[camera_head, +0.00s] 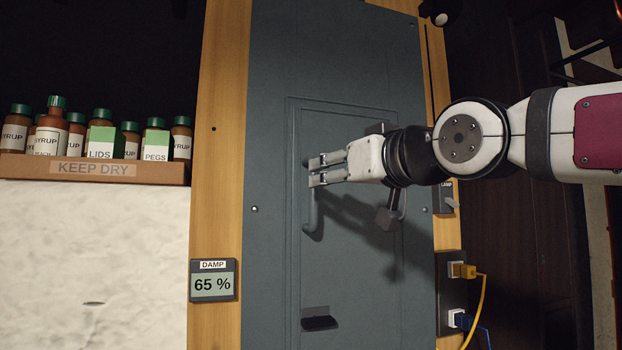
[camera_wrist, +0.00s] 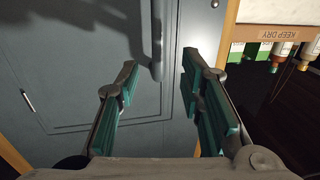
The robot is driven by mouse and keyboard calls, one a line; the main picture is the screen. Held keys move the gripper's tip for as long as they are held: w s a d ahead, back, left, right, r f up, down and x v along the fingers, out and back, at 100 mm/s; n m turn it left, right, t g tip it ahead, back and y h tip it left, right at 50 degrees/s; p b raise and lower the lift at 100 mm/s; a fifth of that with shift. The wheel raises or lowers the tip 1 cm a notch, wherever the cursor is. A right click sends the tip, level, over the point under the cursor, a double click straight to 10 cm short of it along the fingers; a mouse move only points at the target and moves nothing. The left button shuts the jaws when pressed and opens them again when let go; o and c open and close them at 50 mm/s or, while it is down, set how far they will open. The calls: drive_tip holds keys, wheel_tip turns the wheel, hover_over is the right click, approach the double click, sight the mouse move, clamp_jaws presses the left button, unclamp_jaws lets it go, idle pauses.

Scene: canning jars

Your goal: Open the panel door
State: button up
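The panel door (camera_head: 345,260) is a grey rectangular door set in a larger grey panel (camera_head: 270,60), and it looks shut. Its vertical bar handle (camera_head: 309,218) is on the door's left side in the head view. My gripper (camera_head: 314,171) is at the upper part of the handle, reaching in from the right. In the wrist view the handle (camera_wrist: 157,45) hangs between the directions of my two open, green-padded fingers (camera_wrist: 160,74), with clear gaps on both sides. Part of the handle is hidden behind the fingers in the head view.
A small dark ledge (camera_head: 319,319) sticks out low on the door. A damp display reading 65 % (camera_head: 213,281) is on the wooden post at left. A shelf (camera_head: 90,168) holds several bottles. Sockets with yellow and blue plugs (camera_head: 462,270) are at right.

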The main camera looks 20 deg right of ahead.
hover_over(313, 219)
drive_tip(key=shift+w+d, duration=0.15)
drive_tip(key=shift+w, duration=0.3)
drive_tip(key=shift+c, duration=0.6)
clamp_jaws()
